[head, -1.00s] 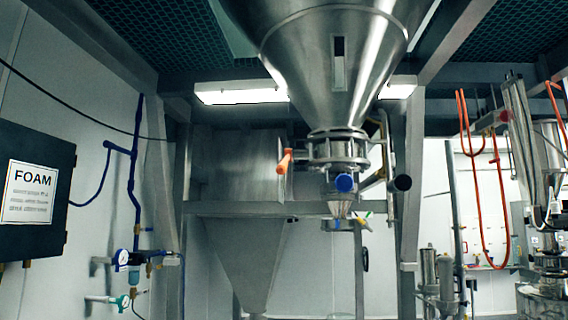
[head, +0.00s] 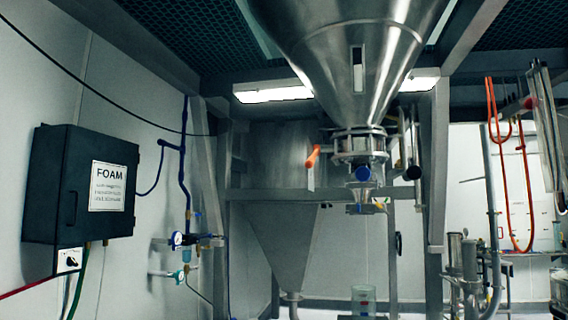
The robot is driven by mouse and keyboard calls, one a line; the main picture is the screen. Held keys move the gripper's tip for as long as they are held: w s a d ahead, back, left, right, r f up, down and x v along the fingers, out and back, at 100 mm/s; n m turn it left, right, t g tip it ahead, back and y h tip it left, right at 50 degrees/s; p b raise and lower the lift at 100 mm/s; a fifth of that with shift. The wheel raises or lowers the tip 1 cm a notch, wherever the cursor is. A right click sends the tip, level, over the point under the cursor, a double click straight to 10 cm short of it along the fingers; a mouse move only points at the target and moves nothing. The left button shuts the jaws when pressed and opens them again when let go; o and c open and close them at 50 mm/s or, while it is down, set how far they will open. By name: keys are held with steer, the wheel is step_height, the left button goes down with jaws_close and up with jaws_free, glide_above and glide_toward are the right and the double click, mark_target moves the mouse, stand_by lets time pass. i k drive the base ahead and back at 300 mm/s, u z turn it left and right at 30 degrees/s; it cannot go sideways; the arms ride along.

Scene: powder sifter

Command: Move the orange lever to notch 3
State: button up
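The orange lever (head: 313,156) sticks out on the left side of the flanged valve collar (head: 360,146) under the big steel hopper cone (head: 352,60). Its orange grip is tilted, with the upper end towards the right. A pale narrow plate (head: 311,179) hangs just below the grip. Notch marks are too small to read, so I cannot tell which notch the lever is at. A blue round knob (head: 362,174) sits at the front of the valve and a black one (head: 412,173) to its right. My gripper is not in view.
A dark box labelled FOAM (head: 84,187) is on the left wall, with blue piping and gauges (head: 184,240) beside it. Steel frame posts (head: 436,190) flank the hopper. Red hoses (head: 522,190) hang at the right. A clear container (head: 363,300) stands below the valve.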

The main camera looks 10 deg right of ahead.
mark_target(310, 162)
steer(key=u, duration=0.55)
steer(key=i, duration=0.75)
steer(key=u, duration=0.3)
